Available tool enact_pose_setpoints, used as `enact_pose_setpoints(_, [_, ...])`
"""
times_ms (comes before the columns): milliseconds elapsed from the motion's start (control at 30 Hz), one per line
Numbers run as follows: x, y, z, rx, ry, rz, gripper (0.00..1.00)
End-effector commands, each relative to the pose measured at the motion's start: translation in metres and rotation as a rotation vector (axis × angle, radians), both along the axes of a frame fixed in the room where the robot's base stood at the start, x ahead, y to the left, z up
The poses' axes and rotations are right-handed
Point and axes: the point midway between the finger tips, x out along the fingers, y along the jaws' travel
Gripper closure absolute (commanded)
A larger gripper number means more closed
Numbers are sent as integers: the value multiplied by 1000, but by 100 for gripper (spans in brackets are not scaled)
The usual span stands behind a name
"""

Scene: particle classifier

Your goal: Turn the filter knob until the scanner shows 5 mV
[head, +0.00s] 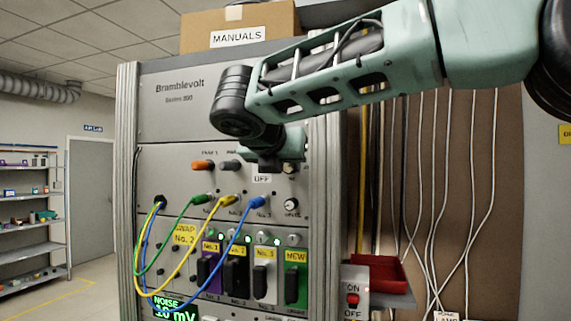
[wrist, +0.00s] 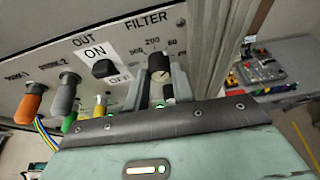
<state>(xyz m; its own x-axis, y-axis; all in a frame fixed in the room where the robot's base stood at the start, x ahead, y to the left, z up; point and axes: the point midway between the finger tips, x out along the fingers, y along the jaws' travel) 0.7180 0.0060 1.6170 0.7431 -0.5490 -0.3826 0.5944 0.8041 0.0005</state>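The filter knob (wrist: 159,64) is a small dark round knob with a light face, under the FILTER label in the wrist view. My gripper (wrist: 161,74) has its two grey fingers on either side of the knob, close to it. I cannot tell whether they touch it. In the head view my gripper (head: 285,165) is at the upper right of the rack panel and hides most of the knob (head: 291,168). The scanner's green display (head: 170,308), at the bottom edge of the head view, reads NOISE 10 mV; its lower part is cut off.
The black ON/OFF switch (wrist: 104,68) is left of the knob. Orange (wrist: 33,100) and grey (wrist: 65,93) plugs are farther left. Green, yellow and blue cables (head: 215,235) hang over the modules. A red tray (head: 380,275) is right of the rack.

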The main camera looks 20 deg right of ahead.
Motion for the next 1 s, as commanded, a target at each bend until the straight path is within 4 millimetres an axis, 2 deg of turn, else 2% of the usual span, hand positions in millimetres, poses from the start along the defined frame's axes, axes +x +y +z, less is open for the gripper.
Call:
enact_pose_setpoints(367, [-1,-1,-3,73,-53,0,98])
enact_pose_setpoints(1000, [-4,-5,-7,483,-352,-1,98])
